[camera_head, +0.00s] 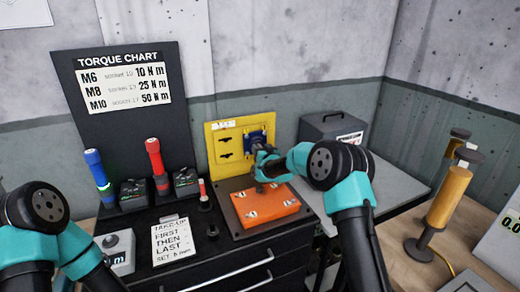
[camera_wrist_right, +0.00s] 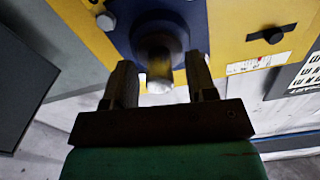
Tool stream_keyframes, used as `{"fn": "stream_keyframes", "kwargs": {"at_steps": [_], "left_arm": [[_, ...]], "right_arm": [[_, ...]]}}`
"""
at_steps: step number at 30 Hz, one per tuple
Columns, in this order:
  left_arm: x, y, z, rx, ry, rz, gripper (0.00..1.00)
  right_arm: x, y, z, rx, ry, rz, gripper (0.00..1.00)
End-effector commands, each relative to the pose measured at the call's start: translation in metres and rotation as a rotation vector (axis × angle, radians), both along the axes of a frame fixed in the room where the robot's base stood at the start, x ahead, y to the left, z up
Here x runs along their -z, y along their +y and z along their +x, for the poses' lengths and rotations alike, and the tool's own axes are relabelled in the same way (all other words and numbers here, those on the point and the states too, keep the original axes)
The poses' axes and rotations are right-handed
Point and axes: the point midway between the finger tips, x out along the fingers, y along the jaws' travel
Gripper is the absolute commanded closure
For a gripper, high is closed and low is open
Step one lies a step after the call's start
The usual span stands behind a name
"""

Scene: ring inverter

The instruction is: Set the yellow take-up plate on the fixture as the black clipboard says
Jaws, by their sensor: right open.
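An upright yellow plate (camera_head: 232,168) stands at the back of the bench, with a blue block (camera_head: 258,133) on its upper right. My right gripper (camera_head: 262,154) is at the plate, just below the blue block. In the right wrist view my gripper (camera_wrist_right: 160,85) is open, with a white-tipped dark knob (camera_wrist_right: 156,68) between its fingertips. The knob stands out from the blue part (camera_wrist_right: 185,15); I cannot tell whether a finger touches it. The clipboard (camera_head: 172,241) reads "TAKE-UP FIRST THEN LAST" and a small "SET" line, whose number is unclear. My left gripper is out of view.
An orange block (camera_head: 262,206) on a dark base lies in front of the plate. A torque chart (camera_head: 118,85), a blue-handled tool (camera_head: 97,172) and a red-handled tool (camera_head: 155,160) stand left. A dark box (camera_head: 328,128) is right, with an amber cylinder (camera_head: 448,195) farther right.

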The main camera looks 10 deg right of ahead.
Motion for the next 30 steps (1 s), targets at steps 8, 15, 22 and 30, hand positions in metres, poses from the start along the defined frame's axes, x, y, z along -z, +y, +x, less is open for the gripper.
{"fn": "stream_keyframes", "kwargs": {"at_steps": [8,15,22,30], "left_arm": [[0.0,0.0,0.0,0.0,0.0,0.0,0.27],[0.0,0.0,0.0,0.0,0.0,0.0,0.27],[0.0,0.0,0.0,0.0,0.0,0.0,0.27],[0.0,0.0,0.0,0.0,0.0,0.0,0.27]], "right_arm": [[-0.0002,0.0025,0.0119,0.0,0.0,0.0,0.48],[-0.0002,0.0025,0.0118,0.0,0.0,0.0,0.5],[-0.0003,0.0023,0.0118,0.0,0.0,0.0,0.72],[-0.0002,0.0023,0.0117,0.0,0.0,0.0,0.98]]}}
